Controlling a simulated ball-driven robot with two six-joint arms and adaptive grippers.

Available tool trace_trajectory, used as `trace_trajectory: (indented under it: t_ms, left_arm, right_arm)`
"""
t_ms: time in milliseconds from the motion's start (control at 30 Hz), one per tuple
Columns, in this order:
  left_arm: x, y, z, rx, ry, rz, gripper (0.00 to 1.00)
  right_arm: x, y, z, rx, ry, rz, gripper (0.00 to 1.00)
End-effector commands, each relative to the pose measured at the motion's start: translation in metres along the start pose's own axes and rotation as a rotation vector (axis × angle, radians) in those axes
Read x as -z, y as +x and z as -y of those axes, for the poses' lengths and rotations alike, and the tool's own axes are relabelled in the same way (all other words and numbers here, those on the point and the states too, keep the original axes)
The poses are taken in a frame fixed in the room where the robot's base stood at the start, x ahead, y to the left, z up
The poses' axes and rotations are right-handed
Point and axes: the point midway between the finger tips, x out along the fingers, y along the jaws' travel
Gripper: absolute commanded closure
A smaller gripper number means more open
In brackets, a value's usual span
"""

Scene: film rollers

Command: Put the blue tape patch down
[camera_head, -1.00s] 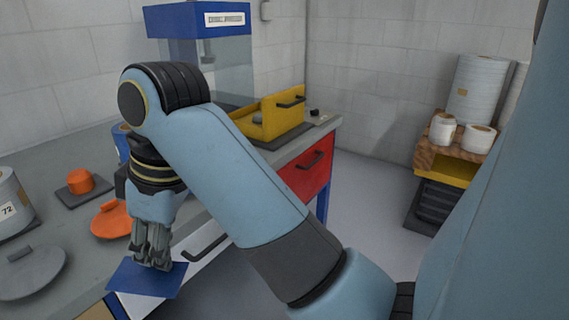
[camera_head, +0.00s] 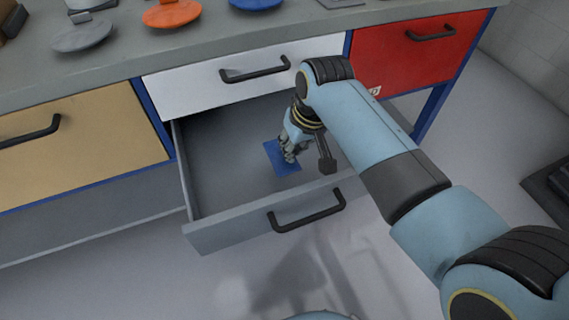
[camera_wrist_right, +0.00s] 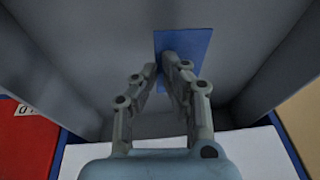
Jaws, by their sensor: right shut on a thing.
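The blue tape patch (camera_head: 281,160) is a flat blue sheet inside the open grey drawer (camera_head: 225,239). My right gripper (camera_head: 288,155) is shut on the patch's edge, over the middle of the drawer. In the right wrist view the fingertips (camera_wrist_right: 163,72) meet at the patch (camera_wrist_right: 194,48), which extends beyond them against the grey drawer interior (camera_wrist_right: 95,55). I cannot tell whether the patch touches the drawer floor. My left gripper is not in view.
Above the open drawer is a closed white drawer (camera_head: 205,82), with a red drawer (camera_head: 400,62) to its right and a tan one (camera_head: 90,150) to its left. Orange (camera_head: 172,14) and grey (camera_head: 84,37) discs lie on the counter. The drawer's interior around the patch looks empty.

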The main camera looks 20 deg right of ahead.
Motion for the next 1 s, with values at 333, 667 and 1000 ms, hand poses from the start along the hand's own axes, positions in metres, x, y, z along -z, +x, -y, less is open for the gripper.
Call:
trace_trajectory:
  t_ms: [333, 667, 1000]
  left_arm:
    - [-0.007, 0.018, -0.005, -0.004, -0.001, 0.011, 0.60]
    - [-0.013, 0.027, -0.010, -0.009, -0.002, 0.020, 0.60]
    - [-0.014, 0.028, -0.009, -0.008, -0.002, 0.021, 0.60]
  right_arm:
    - [-0.012, 0.043, -0.004, -0.001, -0.001, 0.001, 1.00]
    - [-0.018, 0.067, -0.006, 0.000, -0.001, -0.001, 1.00]
    - [-0.019, 0.069, -0.006, 0.000, -0.001, -0.001, 0.78]
